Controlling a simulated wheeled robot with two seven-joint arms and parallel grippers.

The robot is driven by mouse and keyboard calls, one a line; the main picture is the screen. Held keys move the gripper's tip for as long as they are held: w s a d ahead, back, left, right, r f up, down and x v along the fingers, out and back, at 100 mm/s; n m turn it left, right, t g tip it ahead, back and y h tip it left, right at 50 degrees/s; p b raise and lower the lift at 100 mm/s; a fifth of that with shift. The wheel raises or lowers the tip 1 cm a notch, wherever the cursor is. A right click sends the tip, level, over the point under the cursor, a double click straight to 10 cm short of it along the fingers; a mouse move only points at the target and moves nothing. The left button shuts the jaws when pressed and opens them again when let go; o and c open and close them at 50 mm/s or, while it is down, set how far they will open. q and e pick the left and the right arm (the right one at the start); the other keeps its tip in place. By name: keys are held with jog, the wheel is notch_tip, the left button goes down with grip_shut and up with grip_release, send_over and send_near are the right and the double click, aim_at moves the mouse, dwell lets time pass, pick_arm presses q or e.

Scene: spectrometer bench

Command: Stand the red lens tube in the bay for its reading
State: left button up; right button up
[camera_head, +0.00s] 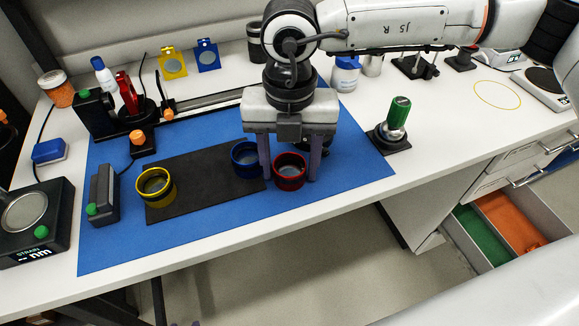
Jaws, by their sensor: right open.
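The red lens tube (290,182), a short dark cylinder with a red band, stands upright on the blue mat at the right end of the black plate. My right gripper (290,177) points down with its fingers open, one on each side of the red tube in this view; contact cannot be told. A blue-banded tube (243,166) stands just left of the left finger, partly hidden by it. A yellow-banded tube (155,187) stands at the plate's left end. I cannot tell which place is the bay.
The black plate (195,190) lies on the blue mat (340,180). A red clamp (127,94) and dark rail stand behind. A green-topped item (398,112) stands at right. A readout box (35,220) is at left. An open drawer (510,225) is below right.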

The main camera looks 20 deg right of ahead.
jog(key=c, duration=0.9)
jog(key=shift+c, duration=0.3)
jog(key=shift+r, duration=0.15)
